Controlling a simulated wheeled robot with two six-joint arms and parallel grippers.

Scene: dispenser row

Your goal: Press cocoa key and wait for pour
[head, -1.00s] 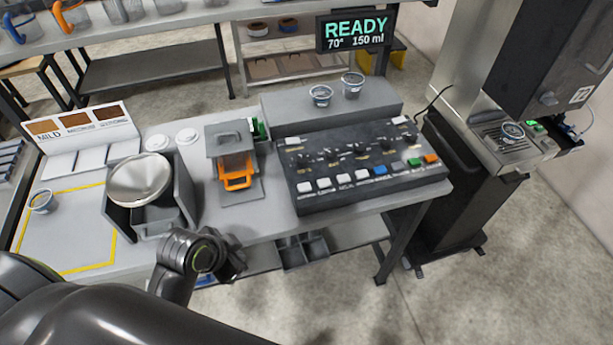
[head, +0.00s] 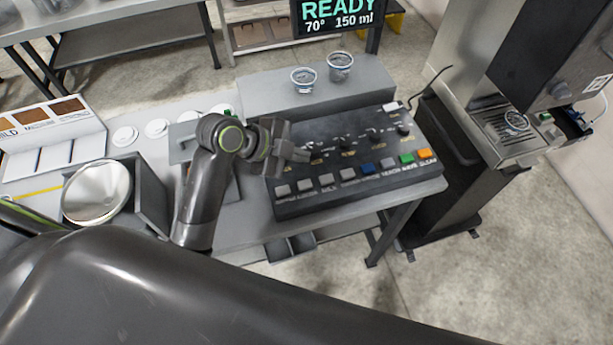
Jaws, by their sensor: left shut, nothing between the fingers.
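The dark control panel (head: 350,150) on the table has a front row of several keys, with labels too small to read surely. From the left come pale grey keys (head: 326,180), then a blue key (head: 367,169), another grey one, a green key (head: 407,158) and an orange key (head: 425,153). I cannot tell which is the cocoa key. My left gripper (head: 304,156) is shut and empty over the panel's left part, near the knobs and behind the leftmost keys. Contact cannot be told. The display (head: 338,14) reads READY, 70°, 150 ml. My right gripper is not in view.
Two clear cups (head: 303,80) stand on the grey shelf (head: 262,95) behind the panel. A metal bowl (head: 97,192) sits at the left. My left arm covers the orange-handled container's place.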

